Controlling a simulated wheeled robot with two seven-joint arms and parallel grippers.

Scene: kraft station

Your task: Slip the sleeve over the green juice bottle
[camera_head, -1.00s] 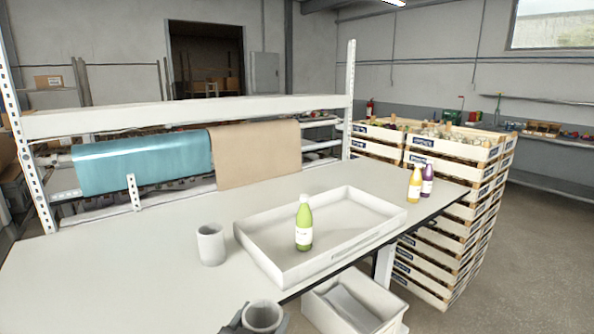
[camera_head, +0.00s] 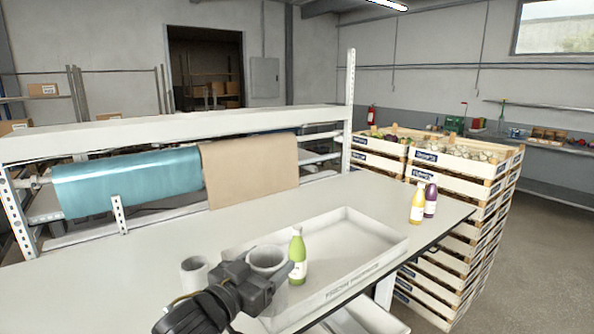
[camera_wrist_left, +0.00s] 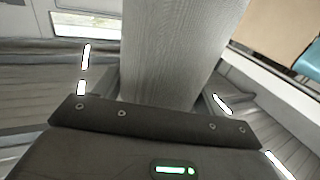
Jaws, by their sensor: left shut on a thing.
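The green juice bottle (camera_head: 297,260) stands upright in the white tray (camera_head: 372,222), with a pale label on its front. My left gripper (camera_head: 268,284) is shut on a grey open-topped sleeve (camera_head: 267,258) and holds it upright just left of the bottle. In the head view the sleeve and a finger overlap the bottle's left edge; I cannot tell whether they touch it. The sleeve is beside the bottle, not around it. In the left wrist view the sleeve (camera_wrist_left: 180,50) fills the space between the fingers. My right gripper is not in view.
A second grey sleeve (camera_head: 194,272) stands on the table (camera_head: 110,270) left of my gripper. A yellow bottle (camera_head: 417,204) and a purple bottle (camera_head: 430,200) stand at the right end. Stacked crates (camera_head: 452,180) rise beyond. A rack with teal and brown rolls runs behind.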

